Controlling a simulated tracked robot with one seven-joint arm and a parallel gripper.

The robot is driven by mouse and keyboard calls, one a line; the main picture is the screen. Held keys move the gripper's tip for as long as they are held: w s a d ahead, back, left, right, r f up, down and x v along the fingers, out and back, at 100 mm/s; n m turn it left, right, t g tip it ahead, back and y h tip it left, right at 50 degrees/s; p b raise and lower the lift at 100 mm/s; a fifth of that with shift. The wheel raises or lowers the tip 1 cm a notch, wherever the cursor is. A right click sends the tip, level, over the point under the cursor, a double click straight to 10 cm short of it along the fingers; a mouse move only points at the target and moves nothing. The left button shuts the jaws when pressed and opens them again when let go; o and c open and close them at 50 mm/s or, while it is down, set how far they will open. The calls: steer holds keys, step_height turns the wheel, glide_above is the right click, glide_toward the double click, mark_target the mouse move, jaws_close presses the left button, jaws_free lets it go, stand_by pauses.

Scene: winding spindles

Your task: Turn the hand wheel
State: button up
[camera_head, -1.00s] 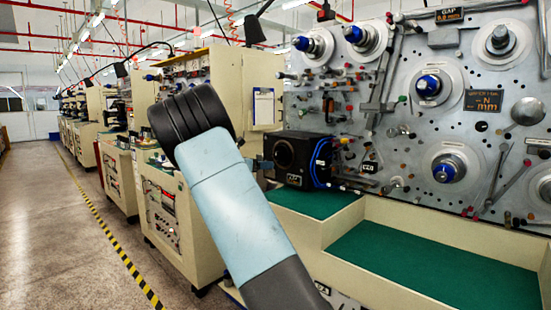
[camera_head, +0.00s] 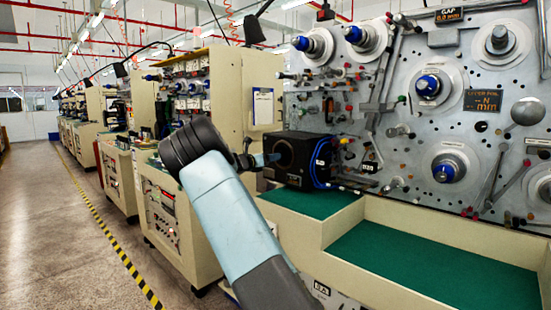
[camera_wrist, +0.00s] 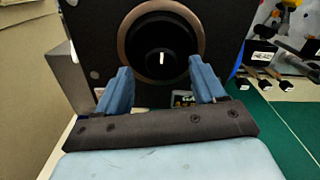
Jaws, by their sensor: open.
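The hand wheel is a dark round disc with a bronze rim (camera_wrist: 124,38) and a central black knob (camera_wrist: 160,66) bearing a white mark. It sits on the front of a black box (camera_head: 312,153), which stands on a green-topped ledge. My gripper (camera_wrist: 162,72) is open, with its two blue fingers apart on either side of the lower wheel in the wrist view. In the head view my gripper (camera_head: 270,158) is at the left of the box, close to its round face. I cannot tell whether the fingers touch the wheel.
Blue cables (camera_head: 319,163) run down the box's right side. A metal panel (camera_head: 400,130) with several spindles and rods rises behind and to the right. The green ledge (camera_head: 430,262) at front right is clear. Cream cabinets (camera_head: 176,215) stand to the left.

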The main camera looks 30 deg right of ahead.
steer(key=shift+x, duration=1.85)
steer(key=c, duration=1.1)
